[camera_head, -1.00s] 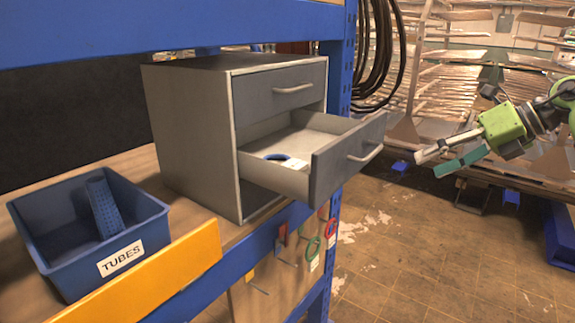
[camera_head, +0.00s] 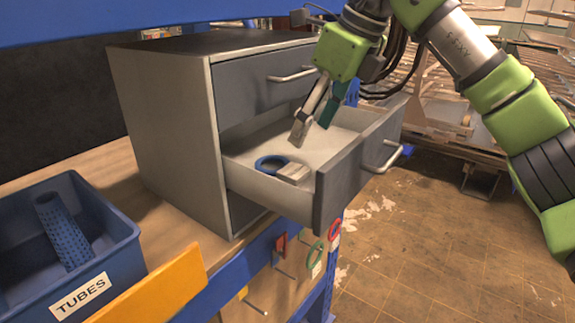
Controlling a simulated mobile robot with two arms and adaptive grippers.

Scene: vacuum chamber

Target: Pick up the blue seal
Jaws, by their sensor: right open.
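The blue seal (camera_head: 268,159) is a blue ring with a pale tag (camera_head: 294,172) beside it. It lies in the open lower drawer (camera_head: 335,190) of the grey cabinet. My right gripper (camera_head: 312,130) comes in from the upper right and points down over the drawer. Its fingers are apart and empty, above and to the right of the ring, not touching it. My left gripper is not in view.
A closed drawer (camera_head: 262,88) with a bar handle is above the open one. A blue bin (camera_head: 112,262) labelled TUBES, holding a blue mesh tube (camera_head: 62,232), stands left on the shelf. Red and green rings (camera_head: 315,254) hang below the drawer.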

